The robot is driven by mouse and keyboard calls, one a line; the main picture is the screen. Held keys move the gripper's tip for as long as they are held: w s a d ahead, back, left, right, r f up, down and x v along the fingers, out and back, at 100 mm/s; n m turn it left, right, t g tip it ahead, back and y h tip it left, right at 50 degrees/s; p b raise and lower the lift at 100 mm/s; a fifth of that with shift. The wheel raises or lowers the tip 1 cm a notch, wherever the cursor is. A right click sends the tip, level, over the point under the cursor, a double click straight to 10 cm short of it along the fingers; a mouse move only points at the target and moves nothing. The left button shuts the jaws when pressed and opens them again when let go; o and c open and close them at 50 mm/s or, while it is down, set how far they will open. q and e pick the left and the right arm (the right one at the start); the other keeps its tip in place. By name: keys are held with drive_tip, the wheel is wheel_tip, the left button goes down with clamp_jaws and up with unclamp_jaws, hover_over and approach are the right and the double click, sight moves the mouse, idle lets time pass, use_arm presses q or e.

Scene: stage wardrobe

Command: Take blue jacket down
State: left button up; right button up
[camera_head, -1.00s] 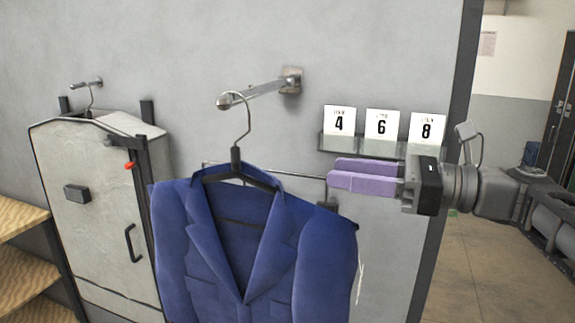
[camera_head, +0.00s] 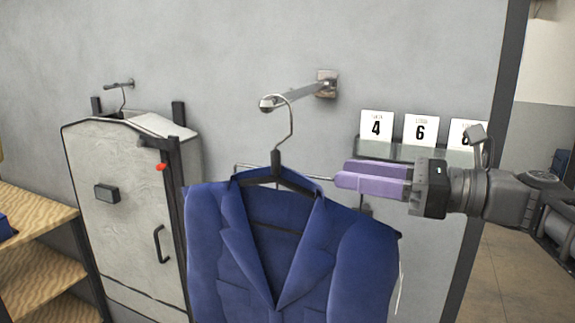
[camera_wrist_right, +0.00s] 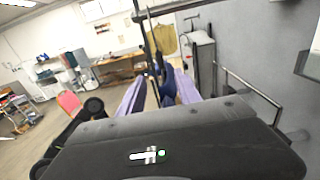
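The blue jacket (camera_head: 285,255) hangs on a dark hanger (camera_head: 277,171). The hanger's metal hook (camera_head: 291,120) is over the knobbed end of a wall peg (camera_head: 296,95). My right gripper (camera_head: 341,173), with purple fingers, is to the right of the hanger neck, just above the jacket's right shoulder, apart from the hanger. It is open and empty. In the right wrist view the fingers stand apart, with dark blue cloth (camera_wrist_right: 170,84) showing beyond and between them. The jacket's lower part is out of the head view. My left gripper is not in view.
Number cards (camera_head: 421,131) stand on a small wall ledge behind my right gripper. A thin wall rail runs behind the jacket. A pale cabinet-shaped item (camera_head: 125,215) hangs at left, beside wooden shelves (camera_head: 40,230). The wall ends at right, with open floor beyond.

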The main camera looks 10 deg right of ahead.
sight(279, 144)
drive_tip(key=p+x, duration=0.1)
drive_tip(key=x, duration=1.2)
drive_tip(key=shift+w+a, duration=0.1)
drive_tip(key=shift+a, duration=0.05)
clamp_jaws()
idle(0.3)
idle(0.9)
drive_tip(key=shift+r+p, duration=0.15)
drive_tip(key=shift+p, duration=0.15)
drive_tip(key=shift+r+p, duration=1.5)
drive_tip(key=shift+r, duration=0.05)
drive_tip(key=shift+v, duration=4.55)
